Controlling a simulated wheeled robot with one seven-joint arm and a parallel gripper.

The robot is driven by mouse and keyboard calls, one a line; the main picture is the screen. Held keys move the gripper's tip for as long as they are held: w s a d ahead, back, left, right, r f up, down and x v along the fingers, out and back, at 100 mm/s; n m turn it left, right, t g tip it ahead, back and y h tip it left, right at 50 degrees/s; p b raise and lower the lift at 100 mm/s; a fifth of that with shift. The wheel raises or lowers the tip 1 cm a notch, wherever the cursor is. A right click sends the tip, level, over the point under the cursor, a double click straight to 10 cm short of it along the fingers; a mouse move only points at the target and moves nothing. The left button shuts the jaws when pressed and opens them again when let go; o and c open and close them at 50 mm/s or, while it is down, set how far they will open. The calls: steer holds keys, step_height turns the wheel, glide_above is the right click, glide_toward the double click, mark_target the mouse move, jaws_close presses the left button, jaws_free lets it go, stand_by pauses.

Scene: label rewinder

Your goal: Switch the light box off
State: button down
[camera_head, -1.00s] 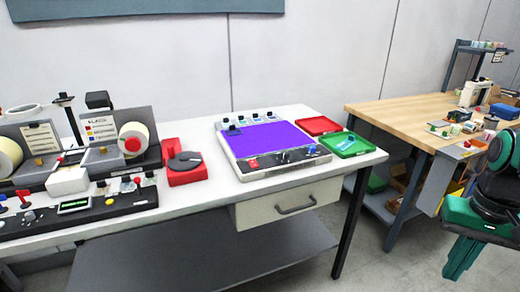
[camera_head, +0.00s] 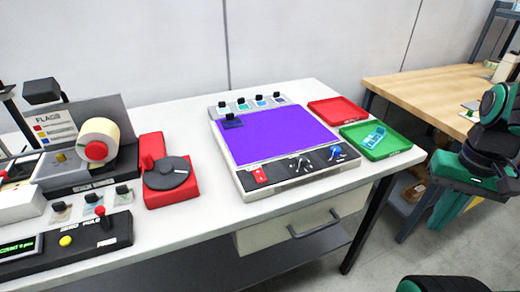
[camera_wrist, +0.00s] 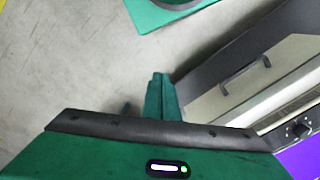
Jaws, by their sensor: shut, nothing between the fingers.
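The light box (camera_head: 234,165) sits on the white table, its panel (camera_head: 280,137) glowing purple. Its dark front strip holds a red switch (camera_head: 261,175) at the left, plus knobs (camera_head: 336,152). The switch's exact position is too small to tell. In the wrist view, a corner of the purple panel (camera_wrist: 303,160) and a black knob (camera_wrist: 299,129) show at the lower right; the red switch is out of that view. My gripper (camera_wrist: 160,76) is shut and empty, its green fingers together, apart from the box. In the head view my arm hangs right of the table.
A green tray (camera_head: 403,152) and a red tray (camera_head: 355,108) lie right of the box. A red device with a dark disc (camera_head: 168,174) and the label rewinder (camera_head: 82,165) stand left. A drawer handle (camera_head: 315,226) juts below the tabletop. A wooden bench (camera_head: 420,95) stands at right.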

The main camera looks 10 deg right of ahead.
steer(key=shift+w+a, duration=0.1)
steer(key=shift+w, duration=0.1)
steer(key=w+a+r+n+t, duration=0.1)
steer(key=w+a+r+n, duration=0.4)
steer(key=w+a+n, duration=0.25)
steer(key=w+a+r+n, duration=0.5)
steer(key=w+a+n, duration=0.2)
steer(key=n, duration=0.1)
steer(key=w+a+r+n, duration=0.2)
steer(key=a+n, duration=0.4)
steer(key=a, duration=0.4)
steer(key=w+a+r+n, duration=0.1)
steer(key=a+r+n, duration=0.2)
steer(key=a+n, duration=0.3)
steer(key=a, duration=0.4)
steer(key=shift+w+r+t, duration=0.2)
steer(key=shift+w+t, duration=0.1)
steer(key=shift+w, duration=0.05)
